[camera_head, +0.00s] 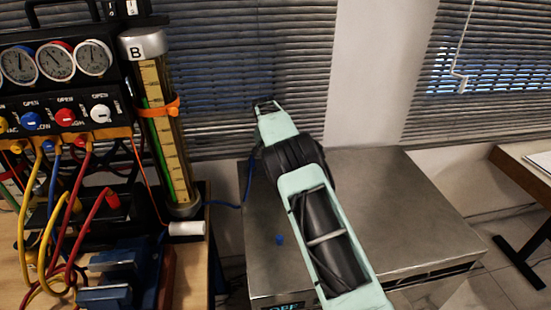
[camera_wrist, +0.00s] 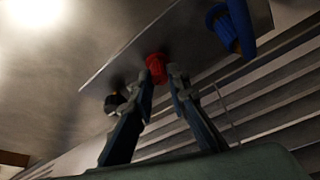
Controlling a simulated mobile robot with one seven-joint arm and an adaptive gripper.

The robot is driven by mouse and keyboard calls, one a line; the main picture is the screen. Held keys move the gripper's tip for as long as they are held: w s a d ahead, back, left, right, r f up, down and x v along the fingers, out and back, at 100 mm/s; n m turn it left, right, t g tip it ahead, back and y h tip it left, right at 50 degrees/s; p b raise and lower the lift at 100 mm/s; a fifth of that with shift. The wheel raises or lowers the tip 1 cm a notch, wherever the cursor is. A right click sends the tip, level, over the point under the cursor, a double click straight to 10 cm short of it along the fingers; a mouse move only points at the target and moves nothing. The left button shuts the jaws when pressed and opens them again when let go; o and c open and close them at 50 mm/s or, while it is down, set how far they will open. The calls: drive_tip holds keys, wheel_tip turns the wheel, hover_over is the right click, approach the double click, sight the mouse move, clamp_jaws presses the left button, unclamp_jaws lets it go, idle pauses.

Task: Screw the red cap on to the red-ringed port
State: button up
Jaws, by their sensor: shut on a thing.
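In the wrist view, the two dark fingers of my gripper (camera_wrist: 164,80) are closed about a red cap (camera_wrist: 156,66), which shows between and just beyond the fingertips. The cap lies against a grey plate (camera_wrist: 140,45) in the picture, between a black fitting and a blue one. I cannot tell whether it touches the plate, and no red ring can be made out there. In the head view, my gripper (camera_head: 265,106) is at the far end of my pale green arm, beyond the metal cabinet and near the blinds. The cap is not visible there.
The blue fitting (camera_wrist: 228,28) carries a blue hose; the black fitting (camera_wrist: 115,103) is on the other side. A gauge panel (camera_head: 55,65) with hoses and a tall cylinder (camera_head: 165,130) stand left of my arm. A small blue piece (camera_head: 279,239) lies on the cabinet (camera_head: 390,190).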

drive_tip(key=o, duration=0.6)
drive_tip(key=shift+d+f, duration=0.15)
drive_tip(key=shift+d, duration=0.15)
drive_tip(key=shift+c, duration=0.2)
drive_tip(key=shift+n+y+b, duration=0.5)
drive_tip(key=shift+n+b, duration=0.25)
drive_tip(key=shift+n, duration=0.45)
drive_tip(key=shift+a+n+y, duration=0.15)
drive_tip(key=shift+n+y, duration=0.35)
drive_tip(key=shift+n, duration=0.7)
drive_tip(key=n, duration=0.2)
drive_tip(key=n+y, duration=0.1)
drive_tip(key=n, duration=0.1)
drive_tip(key=shift+n+g+y, duration=0.3)
drive_tip(key=shift+n+g, duration=0.1)
drive_tip(key=shift+c, duration=0.5)
